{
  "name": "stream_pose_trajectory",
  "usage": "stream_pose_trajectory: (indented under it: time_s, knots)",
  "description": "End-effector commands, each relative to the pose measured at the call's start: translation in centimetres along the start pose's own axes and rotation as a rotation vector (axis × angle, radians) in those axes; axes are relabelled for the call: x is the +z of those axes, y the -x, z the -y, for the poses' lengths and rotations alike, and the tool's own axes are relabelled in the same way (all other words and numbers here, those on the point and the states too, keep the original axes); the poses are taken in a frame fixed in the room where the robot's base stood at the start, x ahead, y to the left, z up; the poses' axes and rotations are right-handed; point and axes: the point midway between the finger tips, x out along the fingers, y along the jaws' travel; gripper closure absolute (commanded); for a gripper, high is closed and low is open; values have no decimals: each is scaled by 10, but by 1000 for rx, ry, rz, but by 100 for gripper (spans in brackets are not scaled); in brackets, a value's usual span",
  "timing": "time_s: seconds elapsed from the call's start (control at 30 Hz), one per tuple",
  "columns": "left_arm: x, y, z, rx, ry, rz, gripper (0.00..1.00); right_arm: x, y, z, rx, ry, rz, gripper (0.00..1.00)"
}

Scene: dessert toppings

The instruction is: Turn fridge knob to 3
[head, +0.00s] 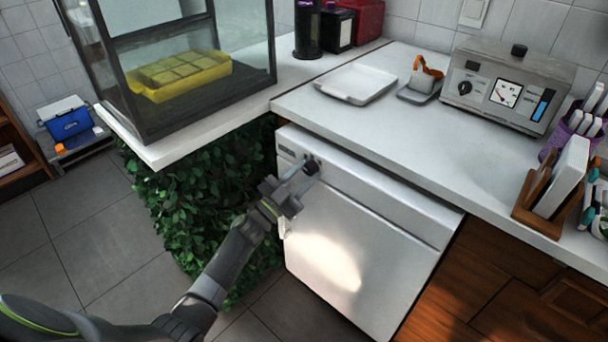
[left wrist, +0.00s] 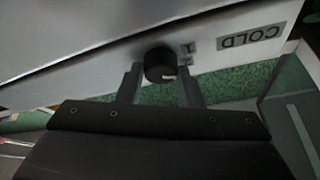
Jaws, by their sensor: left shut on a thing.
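The white fridge (head: 385,235) stands under the counter. Its black round knob (head: 312,167) is at the top left of its front. My left gripper (head: 306,172) reaches the knob from the front and is shut on it. In the left wrist view the knob (left wrist: 160,65) sits between the two fingers of the left gripper (left wrist: 161,80), with a small light mark on its face. Small markings beside the knob are partly hidden; a "COLD" label (left wrist: 251,38) shows upside down to its right. I cannot read the knob's setting. My right gripper is not in view.
A leafy green panel (head: 205,200) stands left of the fridge. The counter (head: 400,130) above holds a white tray (head: 356,84), a metal appliance with a dial (head: 510,85) and a wooden holder (head: 545,205). A glass case (head: 185,60) stands at the left. The floor in front is clear.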

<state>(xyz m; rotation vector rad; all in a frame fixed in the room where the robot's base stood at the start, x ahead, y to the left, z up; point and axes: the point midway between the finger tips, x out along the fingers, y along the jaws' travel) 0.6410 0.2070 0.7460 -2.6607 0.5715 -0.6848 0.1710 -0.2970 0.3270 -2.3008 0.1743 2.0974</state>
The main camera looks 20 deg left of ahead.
Motion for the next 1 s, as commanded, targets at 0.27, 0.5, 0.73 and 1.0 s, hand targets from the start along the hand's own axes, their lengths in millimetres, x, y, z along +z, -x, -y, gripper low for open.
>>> stream_pose_trajectory:
  time_s: [0.27,0.5,0.73,1.0]
  knots:
    - [1,0,3,105,-245,-14,90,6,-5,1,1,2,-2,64]
    - [0,0,4,195,-453,-30,90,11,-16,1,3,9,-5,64]
    - [-1,0,6,274,-637,-43,90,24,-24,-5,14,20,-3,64]
    - [-1,0,6,342,-796,-53,90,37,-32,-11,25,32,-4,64]
